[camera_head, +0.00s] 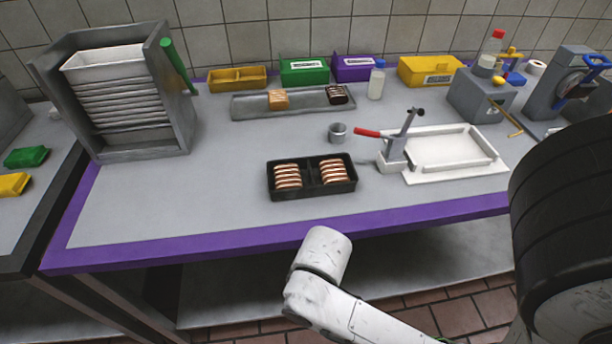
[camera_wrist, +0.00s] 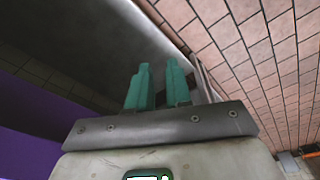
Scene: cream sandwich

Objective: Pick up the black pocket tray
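The black pocket tray (camera_head: 315,191) lies flat near the front of the grey table top in the head view. It has two pockets, each holding several brown-and-cream sandwich pieces (camera_head: 288,176). My arm shows low in the head view, in front of the table's purple edge, and its gripper end is hidden there. In the wrist view my gripper (camera_wrist: 159,83) has two teal fingers with a gap between them and nothing in the gap. The tray does not show in the wrist view.
A grey rack (camera_head: 184,115) stands at left. The table left of the black tray is clear. The purple edge (camera_head: 260,238) borders the front.

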